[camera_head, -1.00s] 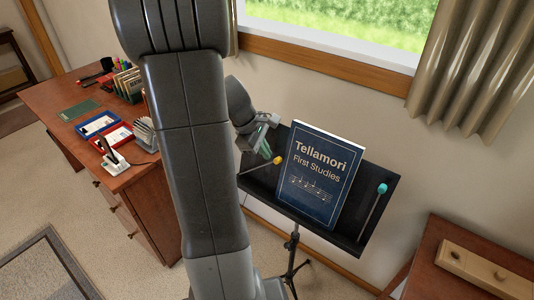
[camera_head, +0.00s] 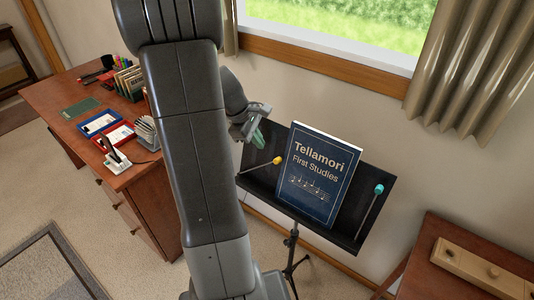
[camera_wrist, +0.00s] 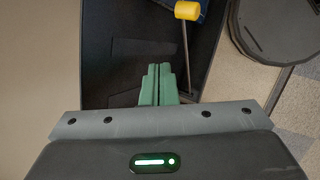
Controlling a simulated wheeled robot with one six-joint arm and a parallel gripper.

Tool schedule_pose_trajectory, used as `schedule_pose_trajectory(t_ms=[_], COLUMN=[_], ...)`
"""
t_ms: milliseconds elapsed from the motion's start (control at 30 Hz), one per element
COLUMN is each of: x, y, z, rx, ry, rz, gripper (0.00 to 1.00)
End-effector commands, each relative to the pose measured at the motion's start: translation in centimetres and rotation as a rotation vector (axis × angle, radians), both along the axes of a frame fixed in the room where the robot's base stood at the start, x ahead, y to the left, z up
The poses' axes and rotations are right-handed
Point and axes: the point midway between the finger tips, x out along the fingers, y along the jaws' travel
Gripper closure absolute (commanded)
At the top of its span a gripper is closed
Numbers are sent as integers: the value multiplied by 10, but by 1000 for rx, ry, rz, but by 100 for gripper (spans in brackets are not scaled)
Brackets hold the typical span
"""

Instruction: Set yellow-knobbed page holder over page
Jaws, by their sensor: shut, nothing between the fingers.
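The yellow-knobbed page holder (camera_head: 277,161) is on the left part of the black music stand (camera_head: 357,224). Its rod runs down and left from the knob, beside the book and not over it. In the wrist view its yellow knob (camera_wrist: 187,10) is at the top, right of my fingertips, with the thin rod below it. The dark blue book (camera_head: 318,182), titled "Tellamori First Studies", stands upright on the stand. A cyan-knobbed holder (camera_head: 379,188) is on the right side, apart from the book. My gripper (camera_head: 260,138) is shut and empty, above and left of the yellow knob; its green fingers (camera_wrist: 158,75) meet.
A wooden desk (camera_head: 130,177) with trays and pens stands at the left. A wooden piece with a pale board (camera_head: 480,268) is at the lower right. The window sill (camera_head: 320,70) and curtain (camera_head: 475,75) are behind the stand.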

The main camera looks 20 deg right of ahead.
Motion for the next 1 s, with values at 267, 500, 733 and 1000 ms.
schedule_pose_trajectory(t_ms=[267,500,733,1000], x=[20,32,32,31], y=[10,16,16,17], z=[21,28,27,26], rx=[0,0,0,2], ry=[0,0,0,-3], rz=[1,0,0,-2], gripper=[100,100,100,100])
